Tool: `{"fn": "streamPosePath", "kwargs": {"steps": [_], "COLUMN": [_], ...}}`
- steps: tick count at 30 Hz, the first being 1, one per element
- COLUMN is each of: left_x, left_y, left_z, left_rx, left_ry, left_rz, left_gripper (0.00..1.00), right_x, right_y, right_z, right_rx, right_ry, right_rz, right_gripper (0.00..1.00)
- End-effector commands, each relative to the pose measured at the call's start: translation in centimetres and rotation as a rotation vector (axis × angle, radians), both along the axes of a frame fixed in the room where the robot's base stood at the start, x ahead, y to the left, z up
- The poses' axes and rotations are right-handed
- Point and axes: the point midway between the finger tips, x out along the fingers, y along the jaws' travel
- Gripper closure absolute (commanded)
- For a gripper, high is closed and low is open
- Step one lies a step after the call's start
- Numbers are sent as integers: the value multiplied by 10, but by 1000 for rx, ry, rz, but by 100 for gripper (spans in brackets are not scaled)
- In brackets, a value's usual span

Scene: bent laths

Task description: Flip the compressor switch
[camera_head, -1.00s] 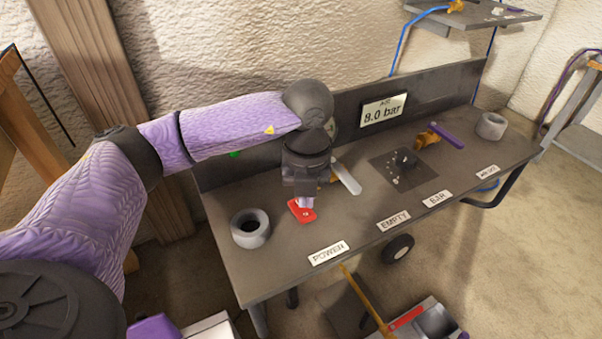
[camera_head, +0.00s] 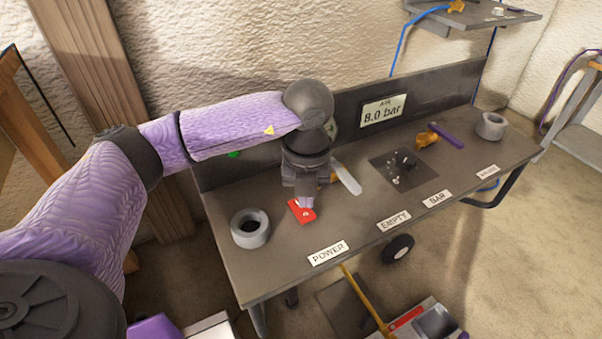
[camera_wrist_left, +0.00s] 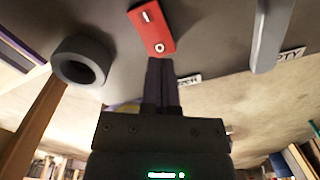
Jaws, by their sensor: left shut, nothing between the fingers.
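The compressor switch is a red plate (camera_head: 301,211) with white marks, on the grey bench behind the POWER label (camera_head: 328,252). It also shows in the left wrist view (camera_wrist_left: 153,27), where a white bar and a white ring mark its face. My left gripper (camera_head: 305,203) is shut and empty, pointing down at the switch. In the left wrist view the closed fingertips (camera_wrist_left: 160,62) are at the edge of the red plate near the ring mark. I cannot tell whether they touch it. The fingers hide part of the plate in the head view. My right gripper is not in view.
A grey ring (camera_head: 250,228) lies left of the switch, and another (camera_head: 490,126) at the far right. A pale lever (camera_head: 347,179) is just right of my gripper. A display (camera_head: 383,111) reads 8.0 bar. EMPTY (camera_head: 394,221) and BAR (camera_head: 437,199) labels line the front edge.

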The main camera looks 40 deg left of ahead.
Motion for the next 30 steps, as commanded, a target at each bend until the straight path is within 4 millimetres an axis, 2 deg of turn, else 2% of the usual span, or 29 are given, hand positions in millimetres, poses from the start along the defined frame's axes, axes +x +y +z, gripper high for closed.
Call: {"fn": "streamPosePath", "kwargs": {"steps": [30], "left_x": [0], "left_y": [0], "left_z": [-13], "left_rx": [0], "left_ry": [1], "left_rz": [0], "left_gripper": [100], "right_x": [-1], "right_y": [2], "right_z": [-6], "right_rx": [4], "right_ry": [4], "right_rz": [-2], "right_gripper": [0]}}
